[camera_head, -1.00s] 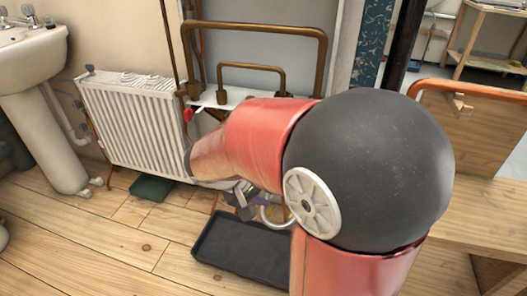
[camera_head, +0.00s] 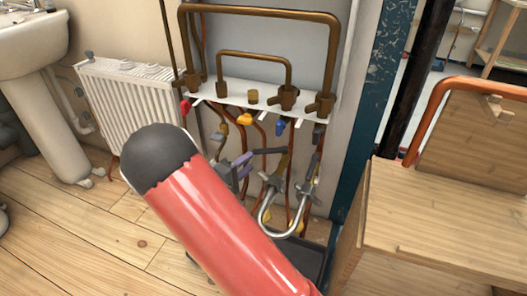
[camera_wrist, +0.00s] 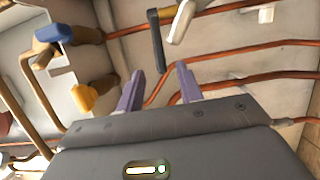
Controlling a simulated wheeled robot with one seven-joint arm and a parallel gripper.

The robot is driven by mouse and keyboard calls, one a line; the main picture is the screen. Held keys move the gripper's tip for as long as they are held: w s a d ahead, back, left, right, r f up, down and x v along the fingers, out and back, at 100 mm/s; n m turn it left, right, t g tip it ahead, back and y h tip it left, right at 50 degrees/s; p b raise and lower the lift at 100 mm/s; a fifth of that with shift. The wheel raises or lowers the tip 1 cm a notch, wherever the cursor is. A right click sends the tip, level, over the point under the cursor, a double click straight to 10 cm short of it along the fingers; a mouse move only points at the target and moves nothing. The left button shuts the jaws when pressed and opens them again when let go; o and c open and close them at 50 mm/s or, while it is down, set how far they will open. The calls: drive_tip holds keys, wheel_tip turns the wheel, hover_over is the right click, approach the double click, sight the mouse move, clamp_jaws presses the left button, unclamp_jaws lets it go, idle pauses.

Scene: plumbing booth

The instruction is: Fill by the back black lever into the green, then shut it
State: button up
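My gripper (camera_head: 240,166) is in front of the lower pipework in the head view, its two purple fingers apart and nothing between them that I can see gripped. In the wrist view my gripper (camera_wrist: 160,72) is open, and a black lever (camera_wrist: 157,45) hangs just ahead, its lower end lying between the fingertips in the picture. I cannot tell whether they touch. A black lever (camera_head: 269,151) also shows right of the fingers in the head view. The green container is not visible now; my arm covers the floor by the radiator.
A white lever (camera_wrist: 182,22) sits close beside the black one. A yellow lever (camera_head: 244,119), a blue lever (camera_head: 280,128) and a red lever (camera_head: 185,106) are on the valves above. A chrome U-pipe (camera_head: 278,232) hangs lower right. A wooden bench (camera_head: 430,215) stands at right.

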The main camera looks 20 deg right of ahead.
sight(260, 154)
drive_tip(key=x, duration=0.7)
drive_tip(key=shift+s, duration=0.1)
drive_tip(key=shift+c, duration=0.5)
clamp_jaws()
